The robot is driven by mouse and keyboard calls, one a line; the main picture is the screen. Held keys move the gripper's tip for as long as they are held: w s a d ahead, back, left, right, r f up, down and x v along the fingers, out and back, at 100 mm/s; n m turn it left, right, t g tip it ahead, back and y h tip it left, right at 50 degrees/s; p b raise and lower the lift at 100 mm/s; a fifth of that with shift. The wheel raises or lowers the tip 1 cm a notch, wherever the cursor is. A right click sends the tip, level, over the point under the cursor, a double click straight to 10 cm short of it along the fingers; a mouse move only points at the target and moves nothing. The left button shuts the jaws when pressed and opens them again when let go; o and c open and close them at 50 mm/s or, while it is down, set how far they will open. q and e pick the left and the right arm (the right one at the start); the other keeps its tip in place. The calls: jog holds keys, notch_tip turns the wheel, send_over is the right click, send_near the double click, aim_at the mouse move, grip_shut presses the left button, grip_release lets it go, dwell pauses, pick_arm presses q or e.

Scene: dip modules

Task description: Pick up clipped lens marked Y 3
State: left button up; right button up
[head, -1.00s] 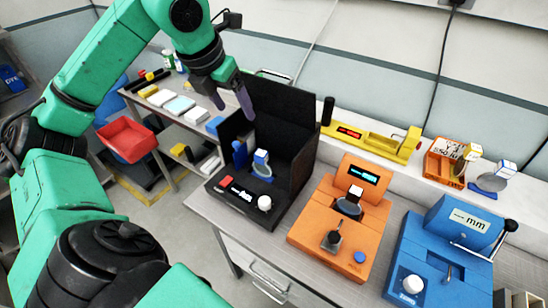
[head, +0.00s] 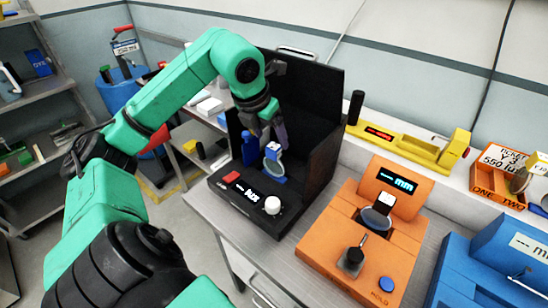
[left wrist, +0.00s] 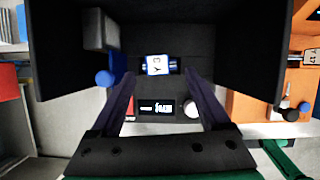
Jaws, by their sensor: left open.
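The clipped lens marked Y 3 (left wrist: 158,65) shows its white label with a blue edge in the left wrist view. In the head view the round lens (head: 273,166) stands upright under its white clip, inside the black open-fronted device (head: 318,105). My left gripper (head: 272,136) is just above and behind the clip in the head view. In the left wrist view its two dark fingers (left wrist: 162,82) are apart, with the label between and slightly beyond their tips. Nothing is held. My right gripper is not in view.
The black device's tall walls stand behind and beside my left gripper. A blue post (head: 249,148) is left of the lens. A white knob (head: 272,205) and a lit display are in front. An orange device (head: 352,235) with another lens stands to the right.

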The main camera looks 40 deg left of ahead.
aim_at(273, 146)
pick_arm(q)
jog(key=p+x, duration=0.1)
jog(key=x, duration=0.5)
jog(key=shift+a+p, duration=0.2)
jog(key=shift+p, duration=0.15)
jog(key=shift+f, duration=0.15)
grip_shut()
